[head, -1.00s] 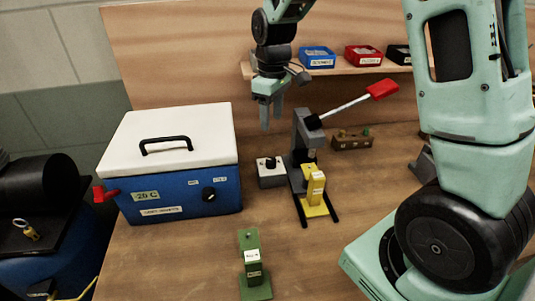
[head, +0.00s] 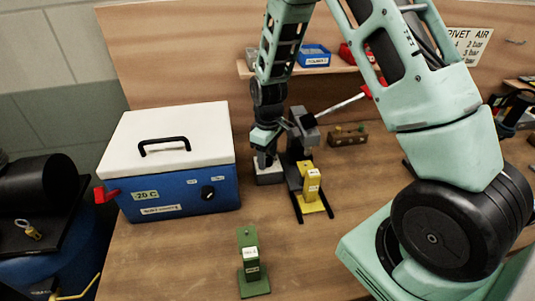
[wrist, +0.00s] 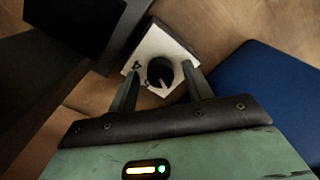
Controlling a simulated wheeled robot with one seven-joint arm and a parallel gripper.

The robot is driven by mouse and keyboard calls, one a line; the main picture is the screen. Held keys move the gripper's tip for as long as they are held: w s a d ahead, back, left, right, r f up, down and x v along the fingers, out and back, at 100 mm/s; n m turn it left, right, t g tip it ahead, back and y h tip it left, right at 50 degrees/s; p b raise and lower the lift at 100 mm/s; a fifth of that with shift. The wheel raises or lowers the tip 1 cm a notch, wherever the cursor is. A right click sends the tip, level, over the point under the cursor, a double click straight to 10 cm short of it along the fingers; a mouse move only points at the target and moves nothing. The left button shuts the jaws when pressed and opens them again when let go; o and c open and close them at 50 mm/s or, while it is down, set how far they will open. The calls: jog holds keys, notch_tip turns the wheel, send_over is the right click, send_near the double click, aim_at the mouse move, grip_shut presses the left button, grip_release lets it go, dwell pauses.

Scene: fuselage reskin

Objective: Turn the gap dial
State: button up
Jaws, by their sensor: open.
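The gap dial is a black round knob (wrist: 160,74) with a white pointer line, on a small box with a white top plate (wrist: 152,44). In the head view the box (head: 268,176) stands between the blue cooler and the grey lever press, and my gripper hides its knob. My gripper (wrist: 160,90) is open, with one finger on each side of the knob in the wrist view. I cannot tell whether the fingers touch it. In the head view my gripper (head: 265,160) points down over the box.
A blue cooler with a white lid (head: 170,145) stands close on the left. The grey press (head: 300,135) with a red-ended lever and a yellow block (head: 311,184) is close on the right. A green block (head: 250,265) stands in front. Bins sit on the back shelf.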

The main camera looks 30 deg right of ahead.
jog(key=c, duration=1)
jog(key=shift+o, duration=0.2)
jog(key=m, duration=0.5)
jog(key=shift+m, duration=0.4)
jog(key=m, duration=0.5)
jog(key=shift+m, duration=0.4)
jog(key=o, duration=1)
jog(key=shift+c, duration=0.2)
